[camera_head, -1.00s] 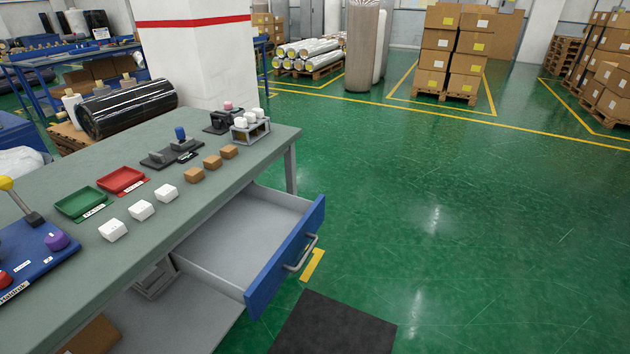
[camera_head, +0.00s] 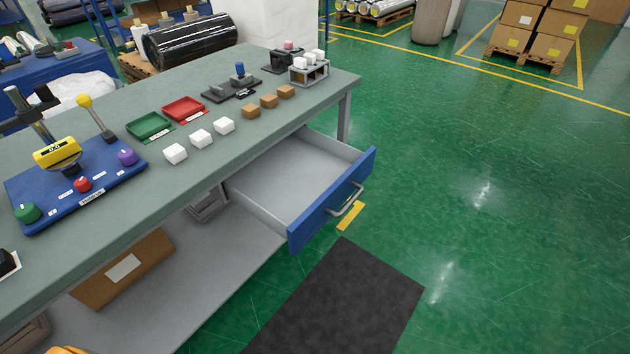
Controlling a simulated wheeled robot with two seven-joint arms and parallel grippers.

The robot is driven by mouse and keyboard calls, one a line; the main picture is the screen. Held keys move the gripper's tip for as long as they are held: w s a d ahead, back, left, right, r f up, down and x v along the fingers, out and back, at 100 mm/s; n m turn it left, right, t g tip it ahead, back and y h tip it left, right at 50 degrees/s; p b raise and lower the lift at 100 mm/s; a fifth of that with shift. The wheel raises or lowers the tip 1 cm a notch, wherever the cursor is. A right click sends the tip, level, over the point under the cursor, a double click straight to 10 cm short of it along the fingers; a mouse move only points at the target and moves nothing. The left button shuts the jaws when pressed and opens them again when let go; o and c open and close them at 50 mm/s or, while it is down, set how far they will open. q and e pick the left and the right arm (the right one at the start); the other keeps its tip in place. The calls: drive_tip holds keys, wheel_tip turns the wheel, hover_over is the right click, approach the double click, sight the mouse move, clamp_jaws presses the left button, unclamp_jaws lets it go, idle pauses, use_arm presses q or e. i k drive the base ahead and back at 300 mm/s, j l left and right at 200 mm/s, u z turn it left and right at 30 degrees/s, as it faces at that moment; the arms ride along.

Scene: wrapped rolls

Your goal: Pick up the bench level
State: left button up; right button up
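I cannot make out a thing that is surely the bench level. A yellow block with a small dark display (camera_head: 57,152) stands on a blue control panel (camera_head: 85,192) at the left of the workbench (camera_head: 235,112). A dark thing with a white face (camera_head: 8,263) is cut off by the left edge of the view, and I cannot tell what it is.
A blue-fronted drawer (camera_head: 335,198) stands open and looks empty. Green (camera_head: 148,125) and red (camera_head: 184,108) trays, white blocks (camera_head: 201,139) and brown blocks (camera_head: 268,102) sit on the bench. A cardboard box (camera_head: 122,268) is on the shelf below.

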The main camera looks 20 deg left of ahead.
sight(47, 156)
drive_tip(key=u, duration=2.1)
